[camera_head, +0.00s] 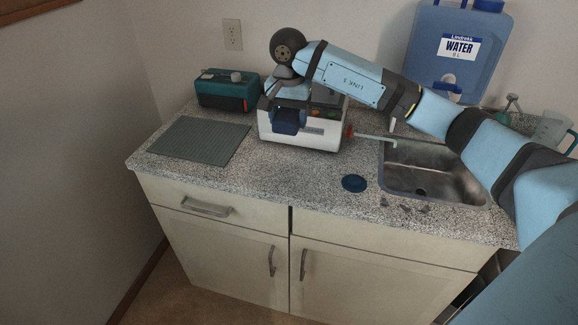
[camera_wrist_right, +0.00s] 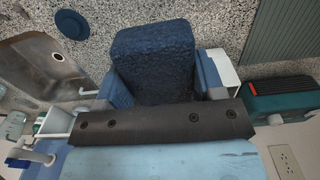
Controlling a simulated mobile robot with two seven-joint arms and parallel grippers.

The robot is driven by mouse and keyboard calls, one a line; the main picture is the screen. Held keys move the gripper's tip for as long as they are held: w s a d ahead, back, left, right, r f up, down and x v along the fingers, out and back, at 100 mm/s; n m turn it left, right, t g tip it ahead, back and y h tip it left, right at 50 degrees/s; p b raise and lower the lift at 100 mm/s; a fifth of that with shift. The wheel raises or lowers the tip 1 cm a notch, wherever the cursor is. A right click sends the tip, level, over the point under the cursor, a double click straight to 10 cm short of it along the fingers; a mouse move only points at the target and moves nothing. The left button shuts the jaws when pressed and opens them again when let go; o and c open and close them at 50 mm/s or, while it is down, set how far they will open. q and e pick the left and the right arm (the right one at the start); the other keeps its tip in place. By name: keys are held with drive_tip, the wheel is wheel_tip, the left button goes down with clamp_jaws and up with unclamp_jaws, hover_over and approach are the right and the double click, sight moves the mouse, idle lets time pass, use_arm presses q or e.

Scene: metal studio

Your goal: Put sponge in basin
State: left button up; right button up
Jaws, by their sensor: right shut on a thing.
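The dark blue sponge (camera_wrist_right: 153,65) fills the middle of the right wrist view. In the head view the sponge (camera_head: 286,128) hangs below the gripper, in front of the white appliance; the exact gap to the appliance and counter cannot be told. The basin (camera_head: 408,186) is a metal sink set into the counter at the right, well to the right of the sponge. The basin also shows at the left of the right wrist view (camera_wrist_right: 38,62). My left gripper is out of view.
A white appliance (camera_head: 322,140) stands behind the sponge. A teal device (camera_head: 222,92) and a grey ribbed mat (camera_head: 197,141) lie to the left. My right arm passes over the basin.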

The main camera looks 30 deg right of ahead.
sight(289, 171)
wheel_tip(289, 171, down, 15)
drive_tip(key=shift+r, duration=0.2)
idle(0.3)
drive_tip(key=shift+f, duration=0.25)
drive_tip(key=o, duration=1.2)
drive_tip(key=shift+r, duration=0.1)
drive_tip(key=shift+r, duration=0.1)
